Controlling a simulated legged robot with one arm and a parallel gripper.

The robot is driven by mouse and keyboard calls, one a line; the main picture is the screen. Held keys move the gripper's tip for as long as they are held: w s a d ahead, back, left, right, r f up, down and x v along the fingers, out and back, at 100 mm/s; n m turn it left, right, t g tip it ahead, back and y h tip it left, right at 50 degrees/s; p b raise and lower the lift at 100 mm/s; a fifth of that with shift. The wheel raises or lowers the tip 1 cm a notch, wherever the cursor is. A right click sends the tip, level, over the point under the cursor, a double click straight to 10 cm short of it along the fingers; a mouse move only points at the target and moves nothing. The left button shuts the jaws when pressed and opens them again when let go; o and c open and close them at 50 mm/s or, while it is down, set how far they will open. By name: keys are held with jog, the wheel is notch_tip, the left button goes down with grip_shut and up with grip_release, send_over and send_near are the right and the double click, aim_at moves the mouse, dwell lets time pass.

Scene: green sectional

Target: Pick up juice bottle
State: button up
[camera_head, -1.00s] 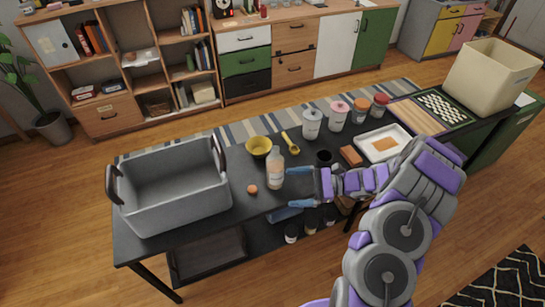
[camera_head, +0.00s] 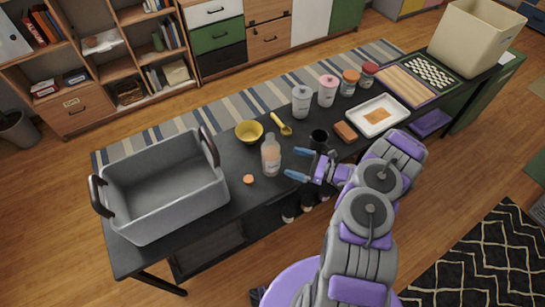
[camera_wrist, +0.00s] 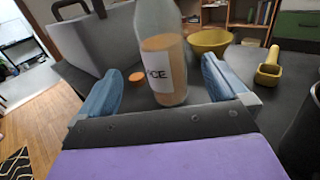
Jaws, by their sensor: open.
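The juice bottle (camera_head: 271,156) stands upright on the black table (camera_head: 232,200), clear with an orange-tan lower part. In the wrist view the bottle (camera_wrist: 165,70) shows a white label ending in "CE", and its top is cut off. My gripper (camera_head: 291,164) is open and empty, just right of the bottle in the head view. In the wrist view its two blue fingers (camera_wrist: 162,84) lie left and right of the bottle, which stands between or just beyond their tips; I cannot tell how deep.
A grey bin (camera_head: 165,190) stands left of the bottle. A small orange disc (camera_head: 248,179) lies close by. A white tray (camera_head: 377,115) and several jars stand farther right.

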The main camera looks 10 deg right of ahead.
aim_at(279, 158)
jog(key=x, duration=0.4)
jog(key=b+x, duration=0.1)
jog(key=x, duration=0.1)
jog(key=shift+s+a, duration=0.1)
jog(key=shift+a, duration=0.4)
jog(key=shift+w+a, duration=0.2)
jog(key=shift+w, duration=0.35)
jog(key=shift+b+x, duration=0.65)
jog(key=shift+x, duration=1.7)
jog(key=shift+d+r, duration=0.1)
jog(key=shift+d, duration=0.4)
jog(key=c, duration=0.6)
jog(key=shift+a, duration=0.25)
jog(key=c, duration=0.5)
jog(key=shift+c, duration=1.4)
